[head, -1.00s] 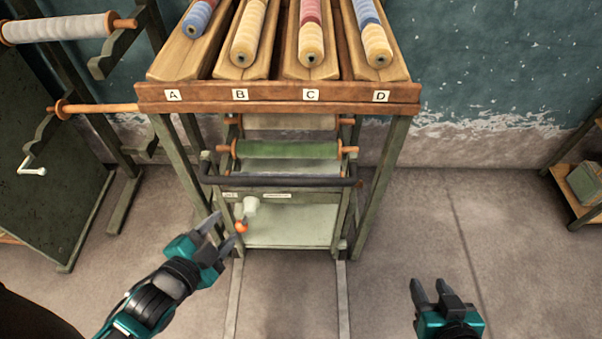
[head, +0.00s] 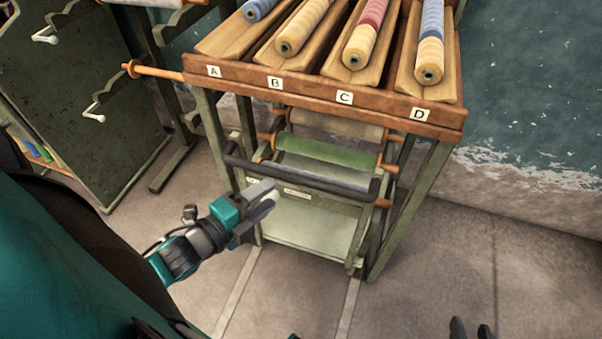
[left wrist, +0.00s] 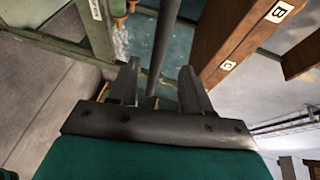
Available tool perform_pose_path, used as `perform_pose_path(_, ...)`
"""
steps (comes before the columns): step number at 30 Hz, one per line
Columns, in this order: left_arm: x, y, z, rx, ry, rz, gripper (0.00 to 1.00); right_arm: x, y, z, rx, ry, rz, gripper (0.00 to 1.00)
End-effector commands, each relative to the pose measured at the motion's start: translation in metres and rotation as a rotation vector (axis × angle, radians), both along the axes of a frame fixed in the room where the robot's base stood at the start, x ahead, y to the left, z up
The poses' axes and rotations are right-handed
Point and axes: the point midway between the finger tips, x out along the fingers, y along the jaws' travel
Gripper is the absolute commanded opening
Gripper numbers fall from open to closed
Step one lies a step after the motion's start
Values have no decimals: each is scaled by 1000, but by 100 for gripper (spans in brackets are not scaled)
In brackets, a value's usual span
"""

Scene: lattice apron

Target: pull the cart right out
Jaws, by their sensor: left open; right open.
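The cart (head: 310,228) stands under the wooden rack, with a dark handle bar (head: 305,178) across its front, a green roll behind the bar and a pale lower shelf. My left gripper (head: 268,192) is open in front of the bar's left part and hides some of the cart's front. In the left wrist view the dark bar (left wrist: 165,42) runs lengthwise into the gap between the open fingers (left wrist: 158,82). I cannot tell whether they touch it. My right gripper (head: 471,327) is open and empty at the bottom edge, well away from the cart.
The rack (head: 325,96) holds several yarn spools above slots A to D, and its legs flank the cart. Two pale floor rails (head: 236,290) run forward from the cart. A dark panel stand (head: 90,125) is at left. The floor at right is clear.

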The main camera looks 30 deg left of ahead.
Motion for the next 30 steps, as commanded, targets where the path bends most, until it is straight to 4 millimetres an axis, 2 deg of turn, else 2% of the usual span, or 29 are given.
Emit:
perform_pose_path(9,61,-10,-11,-2,-3,-1,48,0,5,-7,15,11,-4,43)
perform_pose_path(15,89,-15,-17,-2,-1,-1,48,1,6,-9,17,11,-2,43)
perform_pose_path(21,102,-17,-19,-2,1,-1,48,3,7,-7,19,4,2,43)
perform_pose_path(30,103,-17,-19,-2,1,-1,48,3,6,-5,12,0,8,43)
